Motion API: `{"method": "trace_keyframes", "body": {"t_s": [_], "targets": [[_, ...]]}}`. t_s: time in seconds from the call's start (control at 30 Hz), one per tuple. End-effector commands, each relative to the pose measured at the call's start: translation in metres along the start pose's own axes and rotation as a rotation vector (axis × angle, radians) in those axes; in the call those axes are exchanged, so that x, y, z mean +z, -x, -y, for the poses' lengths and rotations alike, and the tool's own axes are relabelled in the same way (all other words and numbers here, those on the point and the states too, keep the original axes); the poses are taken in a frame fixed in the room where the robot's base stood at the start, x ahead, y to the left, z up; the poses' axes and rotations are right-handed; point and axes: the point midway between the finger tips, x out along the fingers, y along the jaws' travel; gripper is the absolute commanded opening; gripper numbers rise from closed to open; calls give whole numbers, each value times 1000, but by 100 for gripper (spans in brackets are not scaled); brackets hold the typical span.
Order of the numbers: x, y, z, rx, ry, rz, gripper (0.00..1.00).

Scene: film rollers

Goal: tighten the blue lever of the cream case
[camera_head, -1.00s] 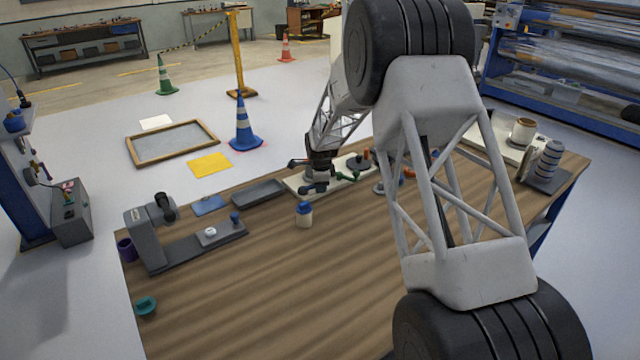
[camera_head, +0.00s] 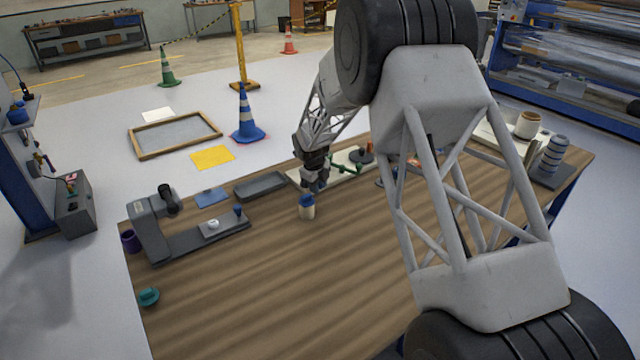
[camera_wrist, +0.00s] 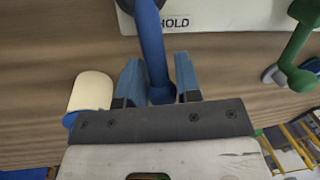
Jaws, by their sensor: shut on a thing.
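The cream case (camera_head: 341,172) lies flat near the table's far edge, partly behind my gripper (camera_head: 313,188). In the wrist view its edge (camera_wrist: 205,20) shows at the top with the word "HOLD", partly cut off. The blue lever (camera_wrist: 151,45) runs down from the case past its edge. My gripper (camera_wrist: 159,82) is shut on the lever near its rounded end, with one blue finger on each side. In the head view my gripper hides the lever. A green lever (camera_wrist: 297,58) is to the right, also seen in the head view (camera_head: 350,166).
A cream bottle with a blue cap (camera_head: 307,207) stands close in front of my gripper; it shows left of the fingers in the wrist view (camera_wrist: 91,92). A dark tray (camera_head: 261,186) lies left of the case. The table's front middle is clear.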

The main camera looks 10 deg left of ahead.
Motion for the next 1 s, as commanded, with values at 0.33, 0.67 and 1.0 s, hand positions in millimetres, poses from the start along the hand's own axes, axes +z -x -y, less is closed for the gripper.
{"method": "trace_keyframes", "body": {"t_s": [0.33,0.67,1.0], "targets": [[1,2,-8,0,-108,-20,0],[1,2,-8,0,-116,-21,0],[1,2,-8,1,-115,-21,54]]}}
